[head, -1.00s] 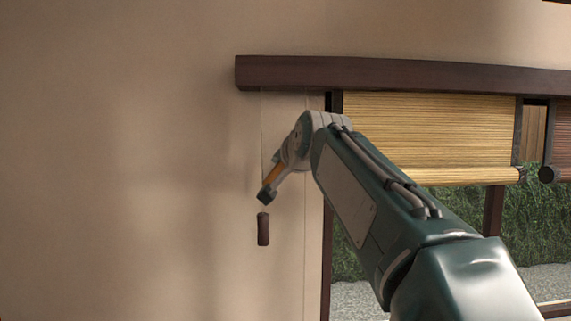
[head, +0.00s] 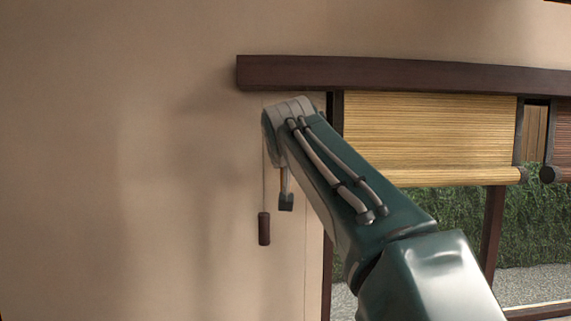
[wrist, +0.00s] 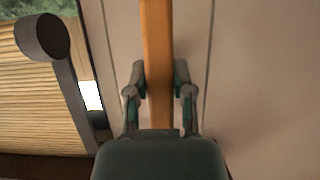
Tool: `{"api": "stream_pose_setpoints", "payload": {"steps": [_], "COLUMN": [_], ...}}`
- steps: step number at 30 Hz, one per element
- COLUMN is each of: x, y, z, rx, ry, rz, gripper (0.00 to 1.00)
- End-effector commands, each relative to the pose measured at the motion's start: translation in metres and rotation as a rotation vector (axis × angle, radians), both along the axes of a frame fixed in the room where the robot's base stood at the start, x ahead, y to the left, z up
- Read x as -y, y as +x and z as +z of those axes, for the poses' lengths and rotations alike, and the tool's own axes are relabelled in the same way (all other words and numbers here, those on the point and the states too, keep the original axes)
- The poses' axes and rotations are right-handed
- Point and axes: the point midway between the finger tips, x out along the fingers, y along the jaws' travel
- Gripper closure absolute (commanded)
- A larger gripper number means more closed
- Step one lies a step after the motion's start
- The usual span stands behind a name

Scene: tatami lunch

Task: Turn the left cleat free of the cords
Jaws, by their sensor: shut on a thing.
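My gripper (wrist: 159,72) is shut on an orange-brown wooden bar (wrist: 156,35) in the wrist view, a finger on each side.
A dark wooden beam (head: 400,74) runs above the window. A bamboo blind (head: 430,138) is partly rolled up beside my arm and also shows in the wrist view (wrist: 35,110). A dark post (head: 327,270) edges the window. The wall at left is bare.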

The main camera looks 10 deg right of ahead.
Motion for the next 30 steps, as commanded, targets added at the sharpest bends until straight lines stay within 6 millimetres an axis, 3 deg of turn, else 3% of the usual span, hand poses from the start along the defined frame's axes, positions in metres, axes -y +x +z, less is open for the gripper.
{"api": "stream_pose_setpoints", "payload": {"steps": [1,14,15,17,30], "x": [-0.0008,-0.0006,-0.0006,-0.0005,-0.001], "y": [0.002,0.0021,0.0021,0.002,-0.0037], "z": [-0.0068,-0.0069,-0.0069,-0.0067,0.0003], "rx": [-0.019,-0.021,-0.021,-0.021,-0.007], "ry": [-0.004,-0.014,-0.014,-0.014,-0.013], "rz": [0.0,0.0,0.0,0.0,0.0], "gripper": [1.0,1.0,0.61,0.34,0.34]}}
